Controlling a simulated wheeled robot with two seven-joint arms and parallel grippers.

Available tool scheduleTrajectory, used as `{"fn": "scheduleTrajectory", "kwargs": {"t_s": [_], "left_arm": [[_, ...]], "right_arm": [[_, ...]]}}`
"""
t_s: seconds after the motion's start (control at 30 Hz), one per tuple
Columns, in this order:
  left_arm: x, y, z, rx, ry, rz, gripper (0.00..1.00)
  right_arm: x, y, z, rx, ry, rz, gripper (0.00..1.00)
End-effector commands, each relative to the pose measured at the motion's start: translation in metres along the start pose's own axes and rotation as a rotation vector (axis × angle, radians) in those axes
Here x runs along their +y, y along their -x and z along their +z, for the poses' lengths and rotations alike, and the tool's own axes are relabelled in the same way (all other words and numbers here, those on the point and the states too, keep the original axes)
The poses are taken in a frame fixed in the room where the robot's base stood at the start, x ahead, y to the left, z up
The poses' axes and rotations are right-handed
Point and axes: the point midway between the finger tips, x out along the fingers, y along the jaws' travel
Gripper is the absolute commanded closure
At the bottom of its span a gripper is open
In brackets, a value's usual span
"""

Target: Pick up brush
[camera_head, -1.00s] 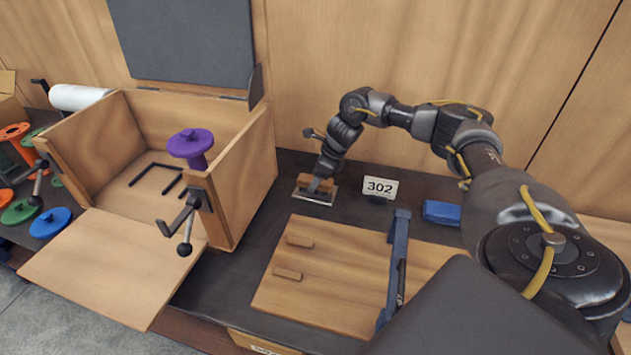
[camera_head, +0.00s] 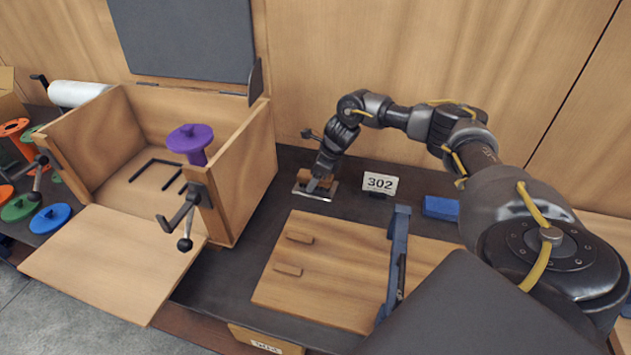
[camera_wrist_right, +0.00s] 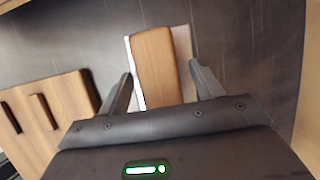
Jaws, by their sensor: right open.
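The brush (camera_head: 318,183) is a wooden block on a pale plate on the dark bench, near the back wall. In the right wrist view the brush (camera_wrist_right: 156,68) lies between the two fingers, which stand apart on either side of it. My right gripper (camera_head: 323,184) reaches down over the brush in the head view and hides part of it. In the right wrist view my right gripper (camera_wrist_right: 163,85) is open, with gaps beside the wooden block. My left gripper is not in view.
A card marked 302 (camera_head: 380,183) and a blue block (camera_head: 441,208) stand right of the brush. A wooden board (camera_head: 340,262) with two small handles and a blue clamp (camera_head: 397,255) lie in front. An open wooden box (camera_head: 240,185) stands to the left.

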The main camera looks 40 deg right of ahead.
Motion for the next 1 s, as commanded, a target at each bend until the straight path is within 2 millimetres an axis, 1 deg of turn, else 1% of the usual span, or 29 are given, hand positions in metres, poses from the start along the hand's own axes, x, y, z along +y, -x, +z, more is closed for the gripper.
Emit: {"fn": "scheduleTrajectory", "kwargs": {"t_s": [0.17, 0.2, 0.57, 0.8, 0.97, 1.0], "left_arm": [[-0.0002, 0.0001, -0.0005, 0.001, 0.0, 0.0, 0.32], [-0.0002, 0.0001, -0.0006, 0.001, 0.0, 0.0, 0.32], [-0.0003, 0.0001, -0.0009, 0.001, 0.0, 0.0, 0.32], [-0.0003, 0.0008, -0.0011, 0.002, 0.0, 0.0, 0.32], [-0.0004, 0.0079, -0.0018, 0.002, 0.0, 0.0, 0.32], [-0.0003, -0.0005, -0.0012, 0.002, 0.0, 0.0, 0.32]], "right_arm": [[0.0001, 0.0001, 0.0001, 0.0, 0.0, 0.0, 0.35], [0.0, 0.0001, 0.0001, 0.0, 0.0, 0.0, 0.37], [0.0, 0.0001, 0.0, 0.0, 0.0, 0.0, 0.84], [-0.0001, 0.001, 0.0005, -0.001, 0.0, 0.0, 0.85], [-0.0003, 0.0085, 0.0038, -0.001, 0.0, -0.001, 0.85], [-0.0008, 0.0083, 0.0046, -0.004, 0.001, -0.002, 0.85]]}}
